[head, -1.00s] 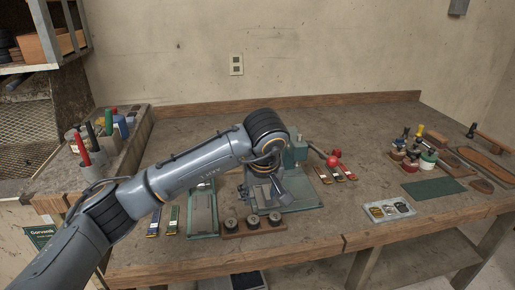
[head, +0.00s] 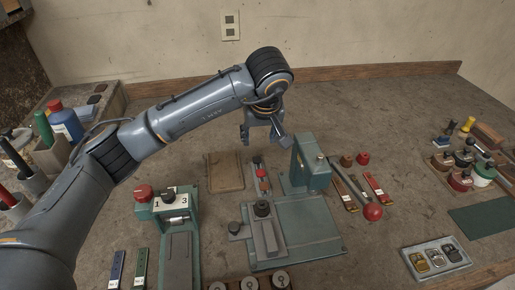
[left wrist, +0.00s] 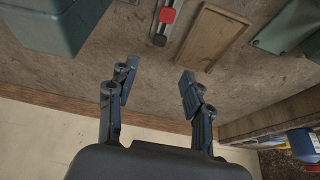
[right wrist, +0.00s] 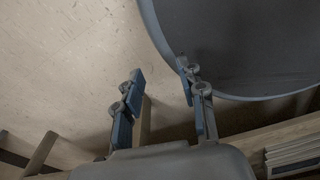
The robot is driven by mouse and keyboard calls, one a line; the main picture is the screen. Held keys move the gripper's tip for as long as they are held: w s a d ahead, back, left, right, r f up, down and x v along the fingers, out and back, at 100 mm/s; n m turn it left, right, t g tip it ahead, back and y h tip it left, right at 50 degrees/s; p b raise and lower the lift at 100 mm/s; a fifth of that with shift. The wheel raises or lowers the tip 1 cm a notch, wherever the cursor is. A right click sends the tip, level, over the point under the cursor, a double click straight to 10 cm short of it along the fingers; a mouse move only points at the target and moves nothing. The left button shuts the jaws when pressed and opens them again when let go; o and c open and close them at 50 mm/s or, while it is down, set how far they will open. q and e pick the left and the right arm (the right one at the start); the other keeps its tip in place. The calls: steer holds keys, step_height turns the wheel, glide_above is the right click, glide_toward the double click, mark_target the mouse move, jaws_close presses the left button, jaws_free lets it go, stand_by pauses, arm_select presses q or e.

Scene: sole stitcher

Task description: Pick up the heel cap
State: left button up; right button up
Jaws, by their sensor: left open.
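I cannot tell for sure which small part is the heel cap. A small red piece (head: 261,173) sits on a narrow metal rail behind the green stitching machine's base plate (head: 305,232); it also shows in the left wrist view (left wrist: 167,15). My left gripper (head: 264,138) is open and empty above the back of the bench, beyond that rail. In the left wrist view its fingers (left wrist: 157,92) stand wide apart with nothing between them. My right gripper (right wrist: 160,88) shows only in its own wrist view, open and empty, away from the bench top.
A brown wooden board (head: 225,171) lies left of the rail. The green machine head (head: 311,163) rises right of it. A green numbered device (head: 172,225) stands front left. A tray of small metal parts (head: 436,259) lies front right. Bottles and tools (head: 66,121) crowd the left.

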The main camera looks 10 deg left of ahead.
mark_target(257, 159)
arm_select(q)
steer(key=p+x, duration=0.1)
steer(key=x, duration=0.6)
steer(key=shift+s+f, duration=0.1)
steer(key=shift+s, duration=0.05)
steer(key=shift+w+f, duration=0.25)
steer(key=shift+f, duration=0.25)
steer(key=shift+w+f+p, duration=0.15)
steer(key=shift+f+p, duration=0.2)
steer(key=shift+p, duration=0.05)
steer(key=p+x, duration=0.1)
steer(key=x, duration=0.2)
steer(key=shift+w+f, duration=0.2)
steer(key=shift+f, duration=0.05)
steer(key=shift+w+a+f, duration=0.1)
steer(key=shift+f, duration=0.15)
arm_select(e)
steer(key=r, duration=0.1)
steer(key=s+r, duration=0.1)
steer(key=shift+s+r, duration=0.15)
steer(key=shift+r, duration=0.2)
arm_select(q)
steer(key=c, duration=0.8)
arm_select(e)
steer(key=shift+d, duration=0.1)
